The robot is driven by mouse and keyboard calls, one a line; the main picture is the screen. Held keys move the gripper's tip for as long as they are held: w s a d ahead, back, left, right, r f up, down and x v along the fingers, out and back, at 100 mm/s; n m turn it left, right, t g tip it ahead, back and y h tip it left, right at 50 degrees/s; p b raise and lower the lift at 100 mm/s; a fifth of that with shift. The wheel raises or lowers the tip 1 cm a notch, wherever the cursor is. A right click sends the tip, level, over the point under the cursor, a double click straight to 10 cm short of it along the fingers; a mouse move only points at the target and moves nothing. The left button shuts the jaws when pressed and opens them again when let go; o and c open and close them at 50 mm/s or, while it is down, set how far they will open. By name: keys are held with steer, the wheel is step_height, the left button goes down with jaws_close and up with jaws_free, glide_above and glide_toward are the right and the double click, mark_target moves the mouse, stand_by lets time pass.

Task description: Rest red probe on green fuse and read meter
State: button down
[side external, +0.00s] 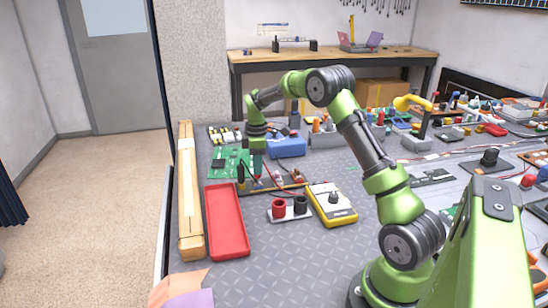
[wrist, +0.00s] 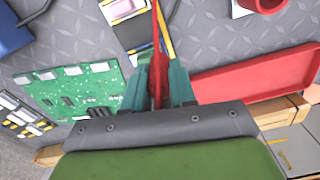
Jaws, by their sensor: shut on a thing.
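My gripper (side external: 257,168) is over the left part of the bench, beside the green circuit board. In the wrist view its teal fingers (wrist: 160,85) are shut on the red probe (wrist: 157,45), which extends away between them. The yellow multimeter (side external: 332,204) lies to the right of the gripper in the side view; its reading is too small to make out. A narrow strip with small parts (side external: 283,187) lies just below the gripper. I cannot pick out the green fuse in either view, nor tell whether the probe tip touches anything.
A red tray (side external: 227,222) lies in front of the gripper. A stand with red and black cups (side external: 289,209) is beside the meter. The green circuit board (wrist: 75,88) and a blue box (side external: 286,146) are close by. A wooden beam (side external: 190,200) borders the left edge.

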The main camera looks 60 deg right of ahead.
steer(key=shift+r, duration=3)
steer(key=shift+a, duration=0.1)
steer(key=a+r+n, duration=0.1)
steer(key=a+r, duration=0.5)
steer(key=a, duration=0.7)
steer(key=s+a+f+m, duration=0.1)
steer(key=s+a+m, duration=0.7)
steer(key=s+a, duration=0.1)
steer(key=shift+s+a, duration=0.4)
steer(key=shift+s, duration=0.2)
